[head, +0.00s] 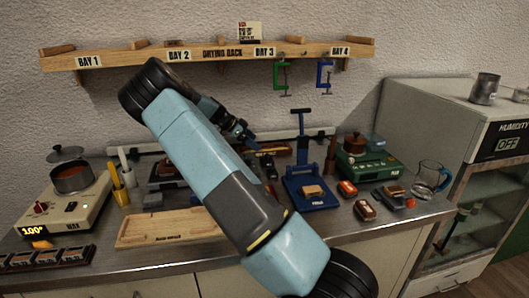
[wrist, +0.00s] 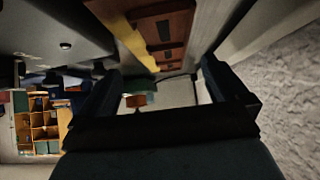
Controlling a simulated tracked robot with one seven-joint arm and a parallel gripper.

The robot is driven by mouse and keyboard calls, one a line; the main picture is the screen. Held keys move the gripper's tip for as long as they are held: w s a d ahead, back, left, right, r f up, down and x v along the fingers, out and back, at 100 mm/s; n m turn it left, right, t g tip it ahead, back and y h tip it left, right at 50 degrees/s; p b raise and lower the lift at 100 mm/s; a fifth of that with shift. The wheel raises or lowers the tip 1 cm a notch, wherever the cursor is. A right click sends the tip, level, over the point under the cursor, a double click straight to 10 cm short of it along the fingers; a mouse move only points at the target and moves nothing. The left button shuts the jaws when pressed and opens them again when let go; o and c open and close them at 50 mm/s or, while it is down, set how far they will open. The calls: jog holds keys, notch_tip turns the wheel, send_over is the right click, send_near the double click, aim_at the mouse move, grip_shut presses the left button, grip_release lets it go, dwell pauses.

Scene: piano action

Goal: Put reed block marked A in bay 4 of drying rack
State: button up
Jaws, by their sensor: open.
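The drying rack (head: 225,53) is a wooden wall shelf with labels for bays 1 to 4. The bay 4 label (head: 340,51) is at its right end, with a wooden strip (head: 360,40) above it. No letter A is readable on any block, so I cannot tell which is reed block A. Small wood-topped blocks lie on the bench: one on the blue press (head: 313,190), others (head: 365,210) to its right. My gripper (head: 245,135) is partly hidden behind my arm, below the rack. In the wrist view my gripper (wrist: 163,90) is open, with nothing held between its fingers.
Green (head: 281,75) and blue (head: 325,75) clamps hang under the rack. A wax heater with a pot (head: 73,178) stands left, a glass jug (head: 430,178) and humidity cabinet (head: 505,143) right. A wooden tray (head: 165,228) lies at the bench front.

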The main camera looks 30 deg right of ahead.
aim_at(263, 148)
jog(key=shift+x, duration=2.8)
jog(key=shift+w, duration=0.1)
jog(key=shift+r, duration=0.1)
jog(key=c, duration=1.4)
